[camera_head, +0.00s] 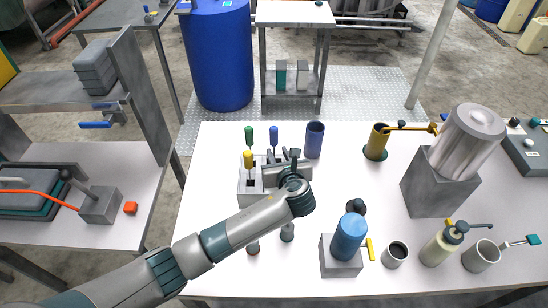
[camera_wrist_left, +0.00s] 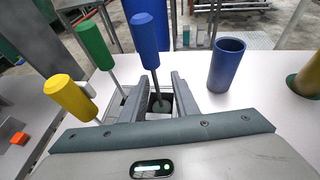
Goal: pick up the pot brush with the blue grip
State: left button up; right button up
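The brush with the blue grip (camera_head: 273,134) stands upright in a grey holder block (camera_head: 243,188) on the white table. In the left wrist view its blue grip (camera_wrist_left: 144,33) rises above my fingers, and its thin shaft runs down between them. My left gripper (camera_head: 283,156) is open, with one finger on each side of the shaft and gaps visible. A green-gripped brush (camera_head: 249,134) and a yellow-gripped brush (camera_head: 248,158) stand to the left of it. The gripper partly hides the holder. My right gripper is not in view.
A blue cup (camera_head: 315,140) stands close to the right of the gripper. Bare table lies between the blue and yellow cups.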

aim_at(274, 151)
pick_arm(q)
jog(key=shift+w+f, duration=0.15)
jog(key=shift+w, duration=0.3)
jog(key=shift+w+a+f, duration=0.15)
jog(key=shift+w+f, duration=0.05)
jog(key=shift+w, duration=0.1)
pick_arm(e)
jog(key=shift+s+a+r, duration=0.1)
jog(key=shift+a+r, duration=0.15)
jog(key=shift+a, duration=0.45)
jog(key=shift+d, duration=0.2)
pick_arm(q)
jog(key=shift+w, duration=0.1)
jog(key=shift+w+a+f+p, duration=0.25)
jog(key=shift+w+p, duration=0.25)
jog(key=shift+p, duration=0.25)
jog(key=x, duration=0.1)
jog(key=p+x, duration=0.1)
jog(key=shift+w+a+f, duration=0.15)
jog(key=shift+a+f, duration=0.1)
jog(key=shift+w+a+f, duration=0.1)
jog(key=shift+w+f, duration=0.2)
jog(key=shift+w, duration=0.25)
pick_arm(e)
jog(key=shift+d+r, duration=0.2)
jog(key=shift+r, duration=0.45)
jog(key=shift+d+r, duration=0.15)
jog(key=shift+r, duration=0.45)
